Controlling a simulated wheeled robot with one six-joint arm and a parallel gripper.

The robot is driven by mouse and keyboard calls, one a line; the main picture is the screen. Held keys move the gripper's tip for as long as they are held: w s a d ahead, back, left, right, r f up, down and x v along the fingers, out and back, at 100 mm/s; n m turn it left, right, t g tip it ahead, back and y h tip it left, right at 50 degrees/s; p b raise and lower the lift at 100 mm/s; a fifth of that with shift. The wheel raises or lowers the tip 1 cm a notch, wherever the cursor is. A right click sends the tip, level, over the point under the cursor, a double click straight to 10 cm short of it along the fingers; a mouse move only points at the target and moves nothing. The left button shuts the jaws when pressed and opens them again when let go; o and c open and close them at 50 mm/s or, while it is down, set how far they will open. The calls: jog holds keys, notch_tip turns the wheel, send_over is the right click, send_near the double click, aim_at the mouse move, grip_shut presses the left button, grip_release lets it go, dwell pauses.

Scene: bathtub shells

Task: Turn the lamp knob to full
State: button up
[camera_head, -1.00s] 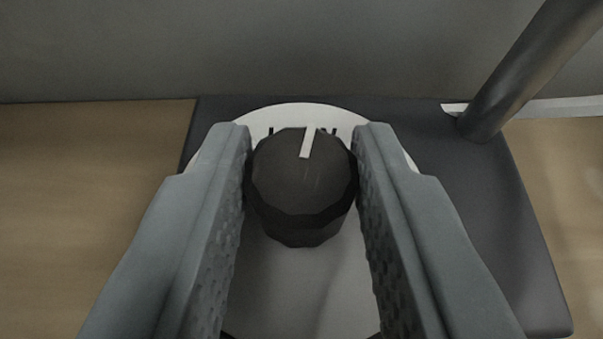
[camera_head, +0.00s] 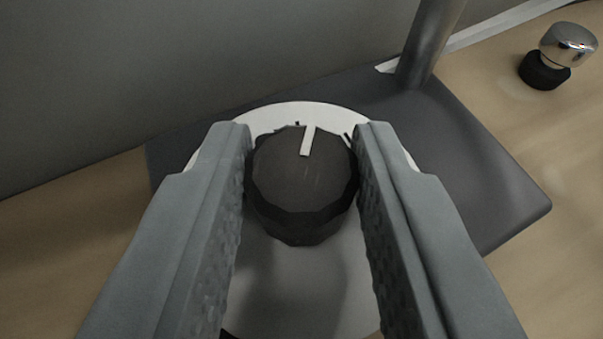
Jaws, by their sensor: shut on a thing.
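The lamp knob (camera_head: 302,185) is a dark, faceted round knob with a white pointer line on its top. It stands on a pale round dial plate (camera_head: 300,285) with a few dark tick marks at the far edge. The pointer aims at the far side of the dial, between visible ticks. My gripper (camera_head: 304,170) is shut on the knob, one textured finger on each side. The dial plate sits on the dark grey lamp base (camera_head: 480,180). The fingers hide the left and right parts of the dial.
A dark metal post (camera_head: 428,45) rises from the far part of the base. A small chrome-topped object with a black lower part (camera_head: 545,70) stands on the wooden surface (camera_head: 575,200) at the upper right. A grey wall (camera_head: 150,70) lies behind.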

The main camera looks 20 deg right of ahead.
jog(key=o, duration=1)
jog(key=shift+c, duration=0.2)
jog(key=v, duration=1.2)
